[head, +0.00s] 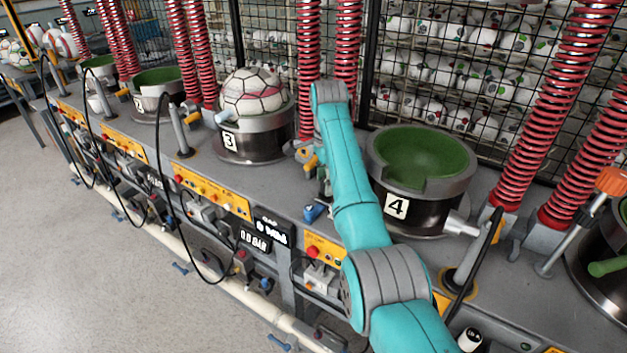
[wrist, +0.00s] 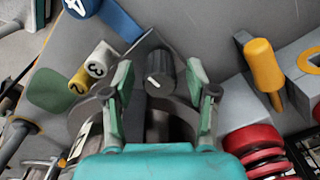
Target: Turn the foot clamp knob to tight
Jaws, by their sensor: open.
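A dark grey knob (wrist: 160,72) with a white pointer line shows in the wrist view, between the fingers of my gripper (wrist: 158,80). My gripper is open, with one teal fingertip on each side of the knob. I cannot tell whether either finger touches it. The knob's scale or tight mark is not readable. In the head view, my teal arm reaches down between press 3 and press 4, and hides the knob and most of the gripper.
Press 4 (head: 420,165) with an open green bowl stands right of my arm. Press 3 holds a ball (head: 252,92) to the left.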

